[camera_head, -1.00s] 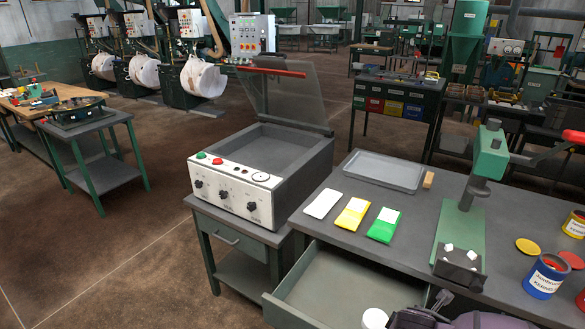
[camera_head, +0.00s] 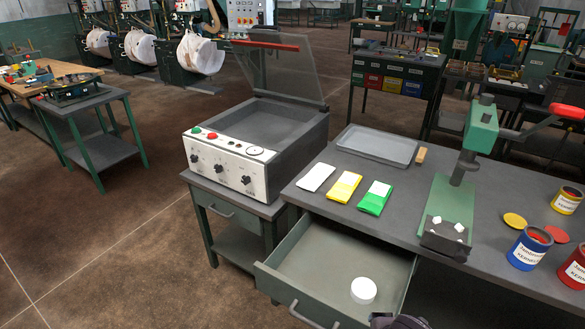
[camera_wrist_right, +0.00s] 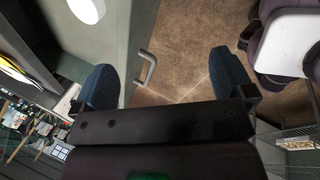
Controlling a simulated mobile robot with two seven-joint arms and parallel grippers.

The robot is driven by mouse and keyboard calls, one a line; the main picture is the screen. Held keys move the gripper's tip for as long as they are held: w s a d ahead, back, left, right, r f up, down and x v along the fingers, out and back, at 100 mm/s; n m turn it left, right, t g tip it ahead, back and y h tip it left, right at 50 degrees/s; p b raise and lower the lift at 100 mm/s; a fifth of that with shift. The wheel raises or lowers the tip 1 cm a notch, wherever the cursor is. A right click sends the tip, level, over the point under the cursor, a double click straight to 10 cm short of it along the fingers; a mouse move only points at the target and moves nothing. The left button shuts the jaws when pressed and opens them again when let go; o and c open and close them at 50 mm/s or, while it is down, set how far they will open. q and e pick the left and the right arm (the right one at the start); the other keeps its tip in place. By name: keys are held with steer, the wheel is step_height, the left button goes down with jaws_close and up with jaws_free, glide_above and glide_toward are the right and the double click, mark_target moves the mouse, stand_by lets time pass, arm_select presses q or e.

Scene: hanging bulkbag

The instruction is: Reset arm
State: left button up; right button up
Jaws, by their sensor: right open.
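My right gripper (camera_wrist_right: 160,80) is open and empty in the right wrist view, its two blue-padded fingers spread over the floor near the drawer handle (camera_wrist_right: 147,67). In the head view a small dark part of my arm (camera_head: 398,321) shows at the bottom edge, below the open drawer (camera_head: 325,262). A white round container (camera_head: 363,290) sits in the drawer; it also shows in the right wrist view (camera_wrist_right: 88,9). My left gripper is not in view.
The workbench (camera_head: 400,215) holds a grey tray (camera_head: 377,146), white, yellow and green packets, a green press (camera_head: 455,195) and several cans. A vacuum sealer (camera_head: 258,150) with its lid raised stands to the left. Open floor lies at the lower left.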

steer(key=s+d+r+m, duration=0.2)
steer(key=s+d+m, duration=0.35)
steer(key=m, duration=0.35)
steer(key=s+d+r+m, duration=0.3)
steer(key=s+d+m, duration=0.2)
steer(key=s+m, duration=0.25)
steer(key=w+f+t, duration=0.7)
steer(key=w+f, duration=0.1)
steer(key=f, duration=0.2)
steer(key=shift+f+t, duration=0.3)
steer(key=shift+a, duration=0.1)
steer(key=shift+c, duration=0.5)
